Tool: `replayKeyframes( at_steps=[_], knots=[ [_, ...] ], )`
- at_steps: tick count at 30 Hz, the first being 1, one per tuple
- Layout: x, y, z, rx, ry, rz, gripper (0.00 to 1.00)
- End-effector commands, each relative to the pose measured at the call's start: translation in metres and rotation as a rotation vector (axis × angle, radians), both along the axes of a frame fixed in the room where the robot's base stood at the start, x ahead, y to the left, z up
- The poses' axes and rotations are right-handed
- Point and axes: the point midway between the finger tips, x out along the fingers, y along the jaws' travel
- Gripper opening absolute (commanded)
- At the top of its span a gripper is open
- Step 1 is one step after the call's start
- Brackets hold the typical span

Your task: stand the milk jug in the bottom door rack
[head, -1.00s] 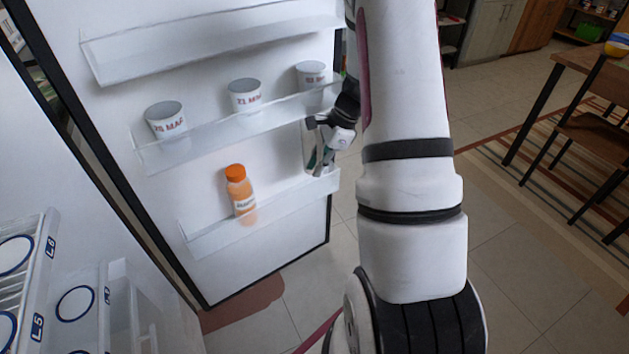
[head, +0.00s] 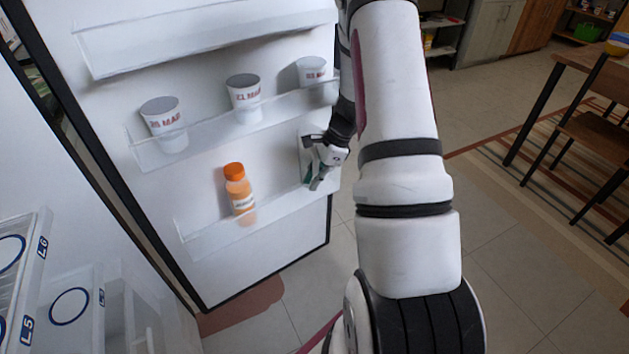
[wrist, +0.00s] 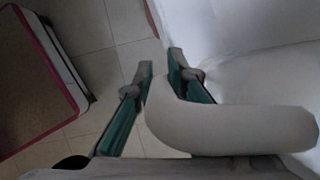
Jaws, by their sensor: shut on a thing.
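The milk jug shows in the wrist view as a smooth pale rounded body (wrist: 235,126), with a narrower part between my fingers. My gripper (wrist: 157,66) is shut on it. In the head view my gripper (head: 315,175) is at the right end of the bottom door rack (head: 215,239), close to the rack's front wall. The jug is mostly hidden or blends with the white door there. I cannot tell whether its base touches the rack floor.
An orange-capped bottle (head: 239,192) stands in the bottom rack, left of my gripper. The rack space between them looks clear. Three white cups, one of them the middle cup (head: 244,97), stand in the rack above. A wooden table (head: 578,60) is far right.

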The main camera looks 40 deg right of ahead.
Motion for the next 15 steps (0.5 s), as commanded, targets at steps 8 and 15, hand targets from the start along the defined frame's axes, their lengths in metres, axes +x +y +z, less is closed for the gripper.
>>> replayKeyframes(
  at_steps=[8,15],
  knots=[
    [-0.0001,-0.0006,-0.0001,0.0,0.0,-0.001,0.0],
    [-0.0001,-0.0005,-0.0065,0.0,0.0,-0.001,0.0]
  ],
)
